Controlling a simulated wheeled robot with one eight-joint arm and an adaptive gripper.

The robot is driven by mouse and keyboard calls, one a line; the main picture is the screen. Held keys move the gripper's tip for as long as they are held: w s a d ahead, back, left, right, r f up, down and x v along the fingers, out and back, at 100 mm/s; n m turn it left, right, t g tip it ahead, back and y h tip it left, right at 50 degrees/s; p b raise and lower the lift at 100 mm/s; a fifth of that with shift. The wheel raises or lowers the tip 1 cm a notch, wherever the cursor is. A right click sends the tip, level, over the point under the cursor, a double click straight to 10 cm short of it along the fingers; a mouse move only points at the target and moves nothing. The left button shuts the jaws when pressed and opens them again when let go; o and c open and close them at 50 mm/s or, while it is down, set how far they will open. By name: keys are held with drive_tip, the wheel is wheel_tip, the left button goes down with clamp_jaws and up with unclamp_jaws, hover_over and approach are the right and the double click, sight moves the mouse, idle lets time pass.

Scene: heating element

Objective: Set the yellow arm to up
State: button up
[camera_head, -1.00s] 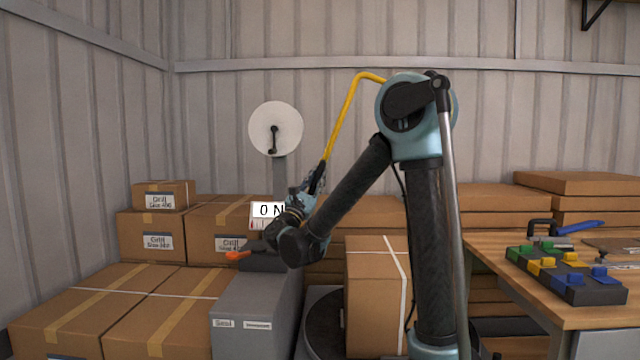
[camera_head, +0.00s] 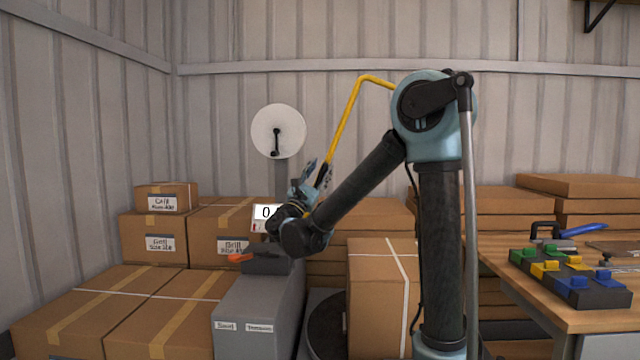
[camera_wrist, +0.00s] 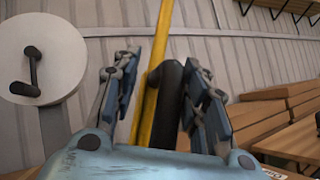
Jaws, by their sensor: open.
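The yellow arm (camera_head: 345,118) is a thin bent bar in the head view. It slants down and left from a bend near the top, with a dark grip (camera_head: 324,176) at its lower end. Its upper end goes behind my arm. My gripper (camera_head: 312,172) is open beside that grip. In the wrist view, the yellow bar (camera_wrist: 163,40) and black grip (camera_wrist: 170,103) appear between the open fingers of my gripper (camera_wrist: 161,75). I cannot tell whether either finger touches them.
A white disc with a black crank (camera_head: 278,131) stands behind a grey box (camera_head: 257,315). A display (camera_head: 264,213) is partly hidden by my arm. Cardboard boxes (camera_head: 165,305) fill the left. A workbench (camera_head: 515,275) with a coloured switch block (camera_head: 570,277) is at right.

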drive_tip(key=shift+r, duration=3.35)
drive_tip(key=s+r+v, duration=0.1)
drive_tip(key=v, duration=0.8)
drive_tip(key=shift+d, duration=0.3)
